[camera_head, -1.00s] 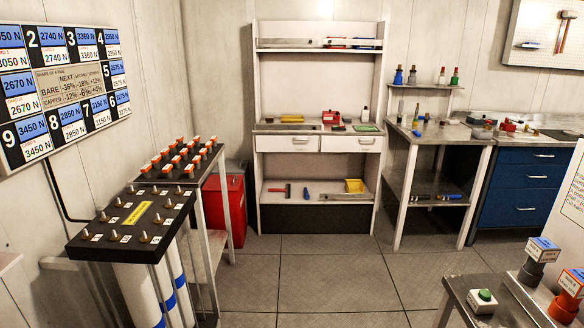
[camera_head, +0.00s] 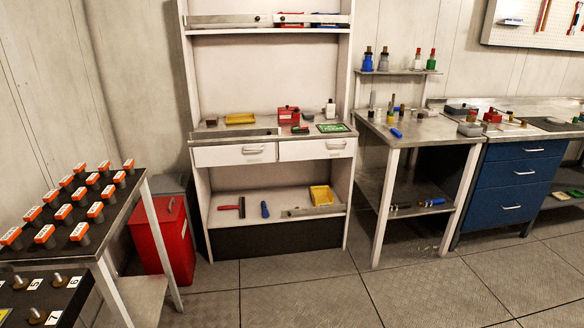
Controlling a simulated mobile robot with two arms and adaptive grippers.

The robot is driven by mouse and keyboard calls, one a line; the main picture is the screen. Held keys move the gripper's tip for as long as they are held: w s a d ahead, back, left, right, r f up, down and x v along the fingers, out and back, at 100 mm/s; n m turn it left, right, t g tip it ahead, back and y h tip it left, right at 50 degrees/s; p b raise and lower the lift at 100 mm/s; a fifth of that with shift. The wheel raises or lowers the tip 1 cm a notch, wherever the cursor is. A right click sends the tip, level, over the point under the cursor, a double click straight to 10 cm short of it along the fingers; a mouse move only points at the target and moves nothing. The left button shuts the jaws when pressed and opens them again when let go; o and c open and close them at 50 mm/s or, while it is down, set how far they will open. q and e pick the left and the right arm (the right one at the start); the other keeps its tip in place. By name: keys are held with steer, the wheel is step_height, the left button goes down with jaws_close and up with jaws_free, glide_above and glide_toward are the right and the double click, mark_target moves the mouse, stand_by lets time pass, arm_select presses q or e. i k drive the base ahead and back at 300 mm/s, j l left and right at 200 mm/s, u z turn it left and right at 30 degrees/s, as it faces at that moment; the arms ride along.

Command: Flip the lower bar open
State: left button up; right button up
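A white shelf unit (camera_head: 196,222) stands against the back wall with several flat metal bars on it. One bar (camera_head: 220,21) runs along the front of the top shelf, near a small dark knob. Another bar (camera_head: 235,135) lies along the left front of the middle shelf, above the drawers. A third bar (camera_head: 315,211) lies at the right front of the bottom shelf, below a yellow bin (camera_head: 321,195). I cannot tell which of these is the lower bar, nor whether any is latched. Neither gripper is in view.
A red bin (camera_head: 161,240) stands left of the unit. A rack of orange-topped posts (camera_head: 85,205) fills the left foreground. A metal table (camera_head: 425,131) and blue drawers (camera_head: 520,185) stand to the right. The tiled floor (camera_head: 300,290) in front is clear.

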mark_target(333, 208)
steer(key=i+z, duration=0.25)
steer(key=i, duration=0.85)
steer(key=i+j+u, duration=0.15)
steer(key=i+j, duration=0.15)
steer(key=i, duration=0.35)
steer(key=i+j+u, duration=0.15)
steer(key=i, duration=0.5)
steer(key=i+j+u, duration=0.1)
steer(key=i, duration=0.6)
steer(key=j, duration=0.1)
